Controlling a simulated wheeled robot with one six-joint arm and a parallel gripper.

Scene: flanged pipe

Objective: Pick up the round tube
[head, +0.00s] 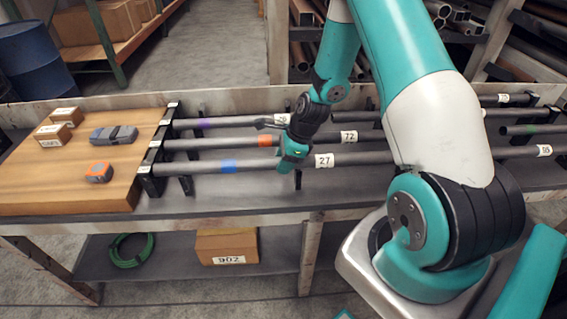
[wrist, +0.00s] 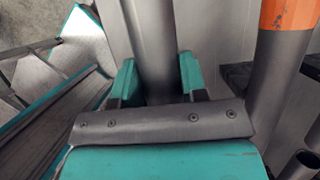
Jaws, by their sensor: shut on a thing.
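The front round tube (head: 258,164) is long and grey with a blue band and a label 27. Its left end lies at the black notched support on the bench. My gripper (head: 296,172) reaches down over it between the blue band and the label. In the wrist view the tube (wrist: 154,50) runs between the two teal fingers (wrist: 157,85), which are shut on it. The tube's underside and any gap to its supports are hidden. The neighbouring orange-banded tube (wrist: 287,40) is beside it, outside the fingers.
Behind it lie the orange-banded tube (head: 212,143) labelled 72 and a purple-banded tube (head: 228,122). Black supports (head: 158,150) stand at the left. A wooden board (head: 60,190) holds small boxes, a grey tool and an orange tool (head: 99,172). More tubes lie at right, partly behind my arm.

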